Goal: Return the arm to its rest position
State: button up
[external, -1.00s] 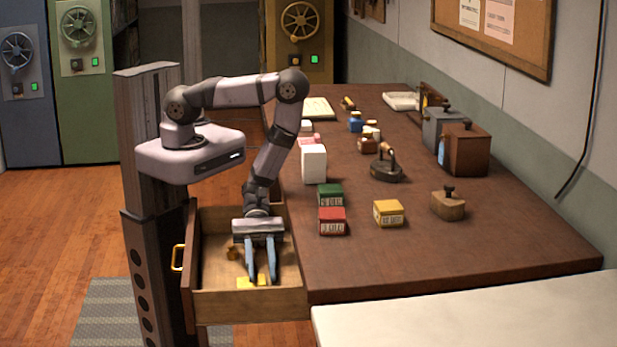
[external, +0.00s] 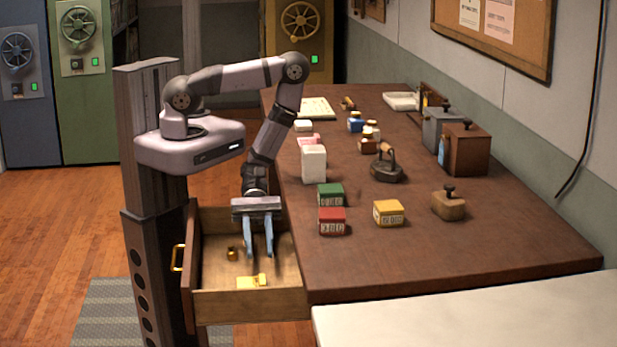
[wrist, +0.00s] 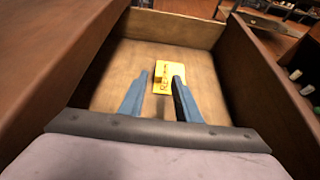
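My gripper (external: 258,250) points down over the open drawer (external: 250,305) at the left side of the desk. Its two blue fingers are apart with nothing between them. In the wrist view, my gripper (wrist: 160,80) shows its fingers spread above a yellow item (wrist: 168,78) lying on the drawer floor. The same yellow item (external: 252,281) shows in the external view, below the fingertips and apart from them. A small brass object (external: 232,254) stands in the drawer to the left of the fingers.
On the desk (external: 470,265) near the drawer are a green box (external: 330,194), a red box (external: 332,221), a yellow box (external: 388,213) and a white box (external: 314,163). A flat iron (external: 386,168) and a wooden stamp (external: 448,204) stand further right. The drawer walls surround the gripper's area.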

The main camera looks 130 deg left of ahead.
jog(key=shift+r, duration=0.1)
jog(key=shift+d+r+m, duration=0.2)
jog(key=shift+d+m, duration=0.05)
jog(key=shift+m, duration=0.05)
jog(key=s+d+r+m+g, duration=0.3)
jog(key=s+r+m+g, duration=0.3)
jog(key=s+m+g, duration=0.6)
jog(key=w+a+r+m+t+y, duration=0.6)
jog(key=w+r+m+y, duration=0.3)
jog(key=w+m, duration=0.4)
jog(key=s+r+m+g, duration=0.1)
jog(key=s+r+g, duration=0.1)
jog(key=s, duration=0.5)
jog(key=shift+s+a+g, duration=0.2)
jog(key=shift+s+g, duration=0.05)
jog(key=shift+g, duration=0.25)
jog(key=shift+r, duration=0.1)
jog(key=shift+c, duration=0.2)
